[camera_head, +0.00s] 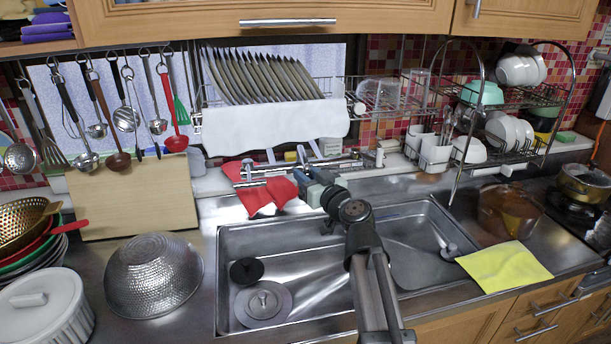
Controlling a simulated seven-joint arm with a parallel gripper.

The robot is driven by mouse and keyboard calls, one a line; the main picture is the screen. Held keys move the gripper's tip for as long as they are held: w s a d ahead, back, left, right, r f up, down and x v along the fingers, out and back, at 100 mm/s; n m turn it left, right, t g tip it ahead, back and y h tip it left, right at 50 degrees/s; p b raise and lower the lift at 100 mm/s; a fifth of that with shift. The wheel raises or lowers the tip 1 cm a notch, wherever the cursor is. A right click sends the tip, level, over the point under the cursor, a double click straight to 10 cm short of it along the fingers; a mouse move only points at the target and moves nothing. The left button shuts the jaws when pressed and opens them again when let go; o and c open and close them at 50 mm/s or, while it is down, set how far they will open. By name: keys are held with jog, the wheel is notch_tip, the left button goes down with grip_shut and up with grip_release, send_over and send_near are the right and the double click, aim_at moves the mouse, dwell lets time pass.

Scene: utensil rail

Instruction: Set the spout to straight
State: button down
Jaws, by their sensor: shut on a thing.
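The chrome faucet (340,163) is mounted behind the double sink. Its spout (276,174) reaches to the left over the sink's back edge, above a red cloth. My gripper (303,177) is at the spout, coming from the front right, and is shut on it. My wrist and the gripper body cover part of the spout and the sink's back rim. The exact contact of the fingers is too small to make out.
The red cloth (262,198) lies behind the sink (225,280). A hammered bowl (152,275) stands left, a yellow cloth (505,266) right. A plate rack (375,92) with a white towel (270,124) hangs above the faucet.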

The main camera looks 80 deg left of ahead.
jog(key=shift+w+a+r, duration=0.1)
jog(key=shift+w+r, duration=0.05)
jog(key=shift+w, duration=0.15)
jog(key=c, duration=0.9)
grip_release()
jog(key=v, duration=1.4)
jog(key=shift+a, duration=0.1)
